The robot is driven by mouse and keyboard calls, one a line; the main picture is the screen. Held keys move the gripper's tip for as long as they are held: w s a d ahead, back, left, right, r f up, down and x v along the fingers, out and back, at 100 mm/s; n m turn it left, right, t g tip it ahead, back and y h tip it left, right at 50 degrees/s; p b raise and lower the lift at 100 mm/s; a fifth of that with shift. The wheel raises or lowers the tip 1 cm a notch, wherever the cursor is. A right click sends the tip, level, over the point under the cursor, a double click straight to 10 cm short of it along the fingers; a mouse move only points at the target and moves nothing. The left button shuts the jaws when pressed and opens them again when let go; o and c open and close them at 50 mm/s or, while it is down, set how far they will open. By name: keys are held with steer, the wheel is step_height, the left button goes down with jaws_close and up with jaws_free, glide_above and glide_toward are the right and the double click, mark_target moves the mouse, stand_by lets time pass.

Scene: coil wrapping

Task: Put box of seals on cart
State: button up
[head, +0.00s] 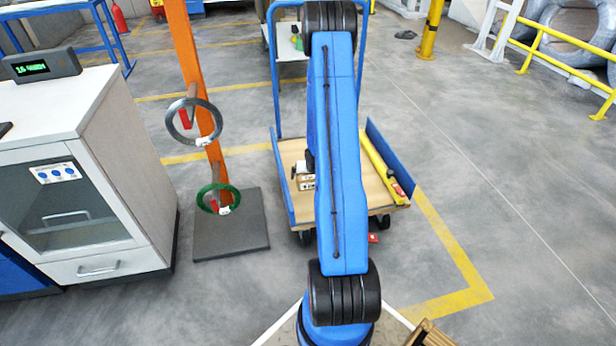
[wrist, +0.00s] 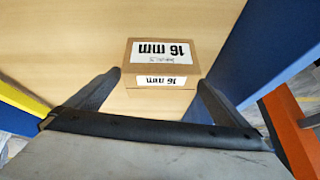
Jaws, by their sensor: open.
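The box of seals is a small brown cardboard box (wrist: 160,62) with white "16 mm" labels, upright on the wooden deck in the wrist view. In the head view the box (head: 306,183) sits on the left part of the cart deck, partly hidden by my arm. The cart (head: 345,205) has a wooden deck, blue side walls and a tall blue handle frame. My gripper (wrist: 158,84) is open, with one dark fingertip by each side of the box; contact cannot be told. In the head view my gripper is mostly hidden behind my blue arm.
A yellow bar-shaped tool (head: 385,165) lies along the cart's right side. An orange post (head: 190,55) with a grey ring (head: 172,118) and a green ring (head: 200,203) stands left of the cart. A white cabinet (head: 85,180) is further left.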

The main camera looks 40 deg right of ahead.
steer(key=v, duration=1.2)
steer(key=s+a+r+n, duration=0.3)
steer(key=a+r, duration=1.7)
steer(key=r, duration=0.4)
steer(key=s+a+r+n+y, duration=0.1)
steer(key=s+a+r+n, duration=0.1)
steer(key=s+a+r, duration=0.3)
steer(key=s+a+r+n+y, duration=0.2)
steer(key=s+a+r, duration=0.4)
steer(key=s+a, duration=0.7)
steer(key=s, duration=0.3)
steer(key=shift+a+n+g, duration=0.15)
steer(key=shift+n+g, duration=0.15)
steer(key=shift+g, duration=0.1)
steer(key=shift+r, duration=0.1)
steer(key=shift+c, duration=0.4)
